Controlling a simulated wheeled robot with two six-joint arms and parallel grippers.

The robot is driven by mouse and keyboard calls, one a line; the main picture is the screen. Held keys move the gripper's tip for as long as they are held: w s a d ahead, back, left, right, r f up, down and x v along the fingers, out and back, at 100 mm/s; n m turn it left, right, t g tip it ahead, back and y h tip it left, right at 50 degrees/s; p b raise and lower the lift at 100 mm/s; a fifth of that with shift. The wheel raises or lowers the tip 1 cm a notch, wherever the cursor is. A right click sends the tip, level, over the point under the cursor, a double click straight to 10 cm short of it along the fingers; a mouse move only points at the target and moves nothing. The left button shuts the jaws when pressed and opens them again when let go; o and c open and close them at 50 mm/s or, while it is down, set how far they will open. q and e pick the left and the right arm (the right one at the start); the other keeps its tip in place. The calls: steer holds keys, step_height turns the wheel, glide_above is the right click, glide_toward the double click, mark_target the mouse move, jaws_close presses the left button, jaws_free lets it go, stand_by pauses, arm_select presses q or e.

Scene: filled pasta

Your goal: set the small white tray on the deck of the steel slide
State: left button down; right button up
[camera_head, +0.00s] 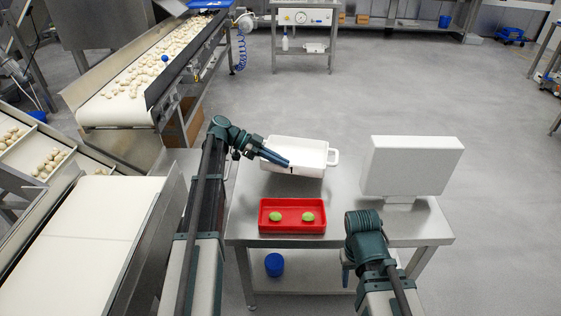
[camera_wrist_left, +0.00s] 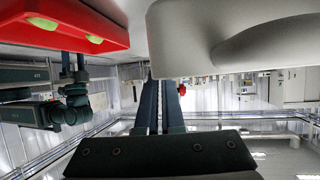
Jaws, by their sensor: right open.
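The small white tray (camera_head: 310,145) is at the back of the steel table, with a loop handle on its right; in the left wrist view it fills the upper right (camera_wrist_left: 190,35). My left gripper (camera_head: 288,164) reaches in from the left with its fingertips at the tray's near wall. In the left wrist view the narrow fingers (camera_wrist_left: 163,90) end at the tray's edge. Whether they are clamped on it is unclear. My right gripper (camera_head: 347,276) is open, low at the table's front edge, partly hidden by its arm. I cannot surely identify the steel slide's deck.
A red tray (camera_head: 291,231) with two green pieces lies in front of the white tray. A white boxy panel (camera_head: 410,166) stands at the table's right. A blue container (camera_head: 274,264) is on the lower shelf. Conveyors with pasta are at left. Bare steel (camera_head: 355,200) lies mid-table.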

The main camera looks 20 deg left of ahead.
arm_select(q)
steer(key=shift+r+p, duration=1.35)
steer(key=shift+r, duration=0.65)
arm_select(e)
steer(key=shift+r, duration=2)
steer(key=shift+a, duration=0.1)
